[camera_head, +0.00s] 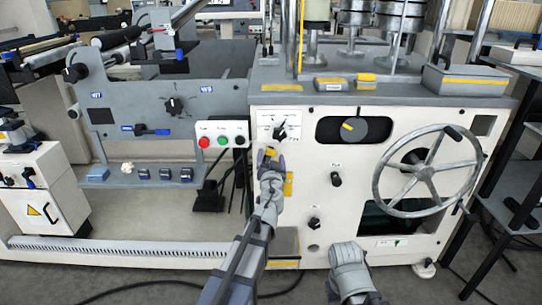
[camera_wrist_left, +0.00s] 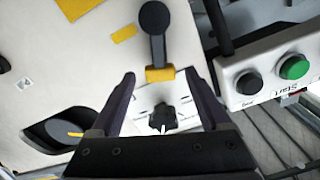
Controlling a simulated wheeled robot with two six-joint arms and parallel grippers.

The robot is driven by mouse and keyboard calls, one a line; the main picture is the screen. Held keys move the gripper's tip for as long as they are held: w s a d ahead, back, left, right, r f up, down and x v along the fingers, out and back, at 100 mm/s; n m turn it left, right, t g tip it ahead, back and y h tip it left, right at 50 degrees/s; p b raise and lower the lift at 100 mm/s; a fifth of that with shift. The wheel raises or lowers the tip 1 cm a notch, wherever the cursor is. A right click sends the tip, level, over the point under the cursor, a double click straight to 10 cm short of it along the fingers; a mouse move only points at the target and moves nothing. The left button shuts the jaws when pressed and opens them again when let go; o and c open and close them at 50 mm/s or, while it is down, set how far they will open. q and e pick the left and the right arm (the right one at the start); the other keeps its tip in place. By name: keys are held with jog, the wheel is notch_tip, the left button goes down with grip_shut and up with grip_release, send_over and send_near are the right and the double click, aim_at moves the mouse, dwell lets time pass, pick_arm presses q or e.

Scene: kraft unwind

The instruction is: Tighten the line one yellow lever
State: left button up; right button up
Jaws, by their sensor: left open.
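The lever (camera_wrist_left: 153,30) has a black round-ended handle and a yellow hub (camera_wrist_left: 160,74), mounted on the cream machine panel. In the left wrist view the hub appears between my open fingertips, with the handle reaching away beyond them. In the head view a yellow part (camera_head: 270,151) shows at the fingers, and the handle is hidden by my left gripper. My left gripper (camera_head: 268,156) is open at the panel, just below a black selector knob (camera_head: 281,132); it also shows in the left wrist view (camera_wrist_left: 160,76). Contact with the lever cannot be told.
A push-button box (camera_head: 221,134) with red and green buttons sticks out left of my left gripper. Right are an oval window (camera_head: 353,130), a black knob (camera_head: 336,179) and a large handwheel (camera_head: 427,171). A blue-grey shelf (camera_head: 140,178) is lower left.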

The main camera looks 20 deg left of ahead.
pick_arm(q)
jog(key=shift+x, duration=0.9)
jog(key=shift+c, duration=0.2)
grip_shut()
dwell(0.5)
